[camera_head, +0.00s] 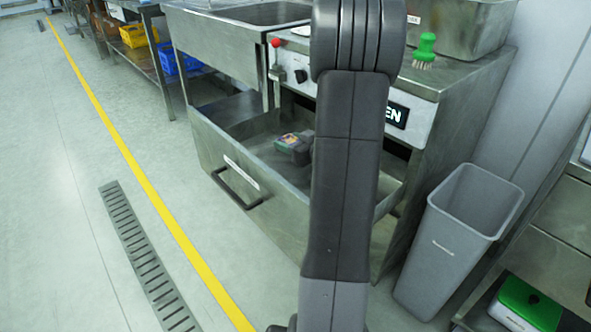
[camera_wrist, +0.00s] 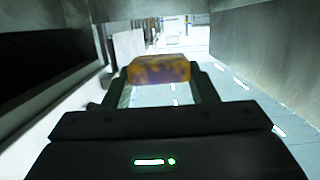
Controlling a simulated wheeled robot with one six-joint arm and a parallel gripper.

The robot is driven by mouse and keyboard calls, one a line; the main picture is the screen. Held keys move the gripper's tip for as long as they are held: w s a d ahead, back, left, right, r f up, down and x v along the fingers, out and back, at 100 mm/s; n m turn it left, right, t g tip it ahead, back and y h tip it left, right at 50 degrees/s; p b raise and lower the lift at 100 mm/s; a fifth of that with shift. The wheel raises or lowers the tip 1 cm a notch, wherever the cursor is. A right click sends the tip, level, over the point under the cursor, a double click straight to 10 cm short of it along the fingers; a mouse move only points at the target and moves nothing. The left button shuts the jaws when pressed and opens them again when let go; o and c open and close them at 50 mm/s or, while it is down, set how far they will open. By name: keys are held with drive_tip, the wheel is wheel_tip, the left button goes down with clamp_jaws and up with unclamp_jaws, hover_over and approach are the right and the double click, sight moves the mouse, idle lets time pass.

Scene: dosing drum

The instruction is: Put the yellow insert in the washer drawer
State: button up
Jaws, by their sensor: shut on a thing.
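My gripper (camera_wrist: 160,80) is shut on the yellow insert (camera_wrist: 159,70), a block with brownish-purple blotches, held between the two fingertips in the wrist view. The washer drawer (camera_head: 229,168) is a deep steel drawer, pulled out, with a dark bar handle on its front in the head view. My arm crosses the middle of the head view and hides the drawer's right part. A small dark piece with a coloured patch (camera_head: 293,143) shows inside the drawer's outline; I cannot tell whether it is part of my gripper. Steel walls flank the insert in the wrist view.
A steel counter with a red-knobbed lever (camera_head: 276,58) and a green brush (camera_head: 424,48) stands above the drawer. The floor at the left, with a drain grate (camera_head: 143,255), is clear.

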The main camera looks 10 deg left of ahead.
wheel_tip(320, 180, down, 7)
drive_tip(key=shift+r+b, duration=0.1)
drive_tip(key=shift+b, duration=1.1)
drive_tip(key=shift+f+b, duration=0.55)
drive_tip(key=shift+f, duration=0.15)
drive_tip(key=o, duration=1)
drive_tip(key=shift+c, duration=0.2)
drive_tip(key=shift+r+p, duration=0.3)
drive_tip(key=v, duration=0.2)
drive_tip(key=p+v, duration=0.1)
drive_tip(key=v, duration=0.1)
drive_tip(key=p+v, duration=0.1)
drive_tip(key=v, duration=0.1)
drive_tip(key=shift+s+d+r, duration=0.1)
drive_tip(key=shift+d+r, duration=0.2)
drive_tip(key=shift+r, duration=0.1)
drive_tip(key=shift+s+d+p, duration=0.35)
